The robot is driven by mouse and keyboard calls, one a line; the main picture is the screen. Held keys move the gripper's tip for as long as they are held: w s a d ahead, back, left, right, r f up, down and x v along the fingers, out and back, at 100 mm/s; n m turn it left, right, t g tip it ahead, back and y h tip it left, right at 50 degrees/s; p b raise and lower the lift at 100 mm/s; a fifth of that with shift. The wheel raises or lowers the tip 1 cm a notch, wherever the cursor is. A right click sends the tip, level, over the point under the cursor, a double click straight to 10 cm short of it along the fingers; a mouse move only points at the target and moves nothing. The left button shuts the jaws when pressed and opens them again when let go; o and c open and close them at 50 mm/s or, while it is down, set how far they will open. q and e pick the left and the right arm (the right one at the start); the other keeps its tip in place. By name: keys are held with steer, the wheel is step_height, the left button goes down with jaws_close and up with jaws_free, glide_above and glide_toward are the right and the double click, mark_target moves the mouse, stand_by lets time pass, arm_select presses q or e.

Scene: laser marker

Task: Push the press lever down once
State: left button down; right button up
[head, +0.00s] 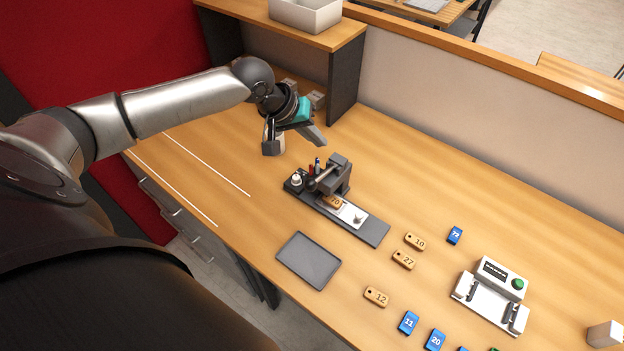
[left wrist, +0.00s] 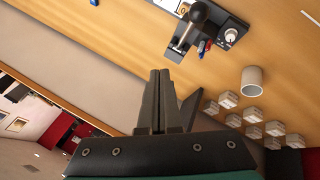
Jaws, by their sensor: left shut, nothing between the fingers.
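The press (head: 340,177) stands upright on a dark base plate (head: 372,232) in mid-table. A wooden tag marked 70 (head: 334,202) lies under the press head. My left gripper (head: 321,142) is above the table, behind and left of the press, apart from the lever. Its fingers (left wrist: 160,74) are together and empty. My right gripper is not in view.
A grey tray (head: 309,261) lies in front of the press. Wooden and blue tags (head: 408,322) lie to the right, beside a white device with a green button (head: 505,290). A pale cup (left wrist: 252,80) and several small blocks (left wrist: 254,130) stand near the gripper. A shelf (head: 345,85) stands behind.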

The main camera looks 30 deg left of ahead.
arm_select(q)
steer(key=b, duration=0.7)
glide_above(313, 181)
steer(key=shift+w+a+f, duration=0.1)
steer(key=shift+a+f, duration=0.05)
steer(key=shift+f, duration=1.55)
steer(key=shift+w+a+f, duration=0.1)
steer(key=shift+f, duration=1.55)
steer(key=shift+s+f, duration=0.2)
steer(key=shift+f, duration=0.35)
steer(key=shift+f, duration=0.1)
steer(key=shift+s+f+p, duration=0.1)
steer(key=shift+f+p, duration=0.2)
steer(key=shift+p, duration=0.05)
steer(key=shift+s+a+f, duration=0.1)
steer(key=shift+s+f, duration=0.1)
steer(key=shift+f, duration=0.45)
steer(key=shift+s+f, duration=0.15)
steer(key=shift+f, duration=0.45)
steer(key=shift+r, duration=0.15)
steer(key=shift+w+r+p, duration=0.25)
steer(key=shift+r+p, duration=0.5)
steer(key=shift+p, duration=0.2)
steer(key=shift+w+r+p, duration=0.2)
steer(key=shift+r+p, duration=0.55)
steer(key=shift+p, duration=0.2)
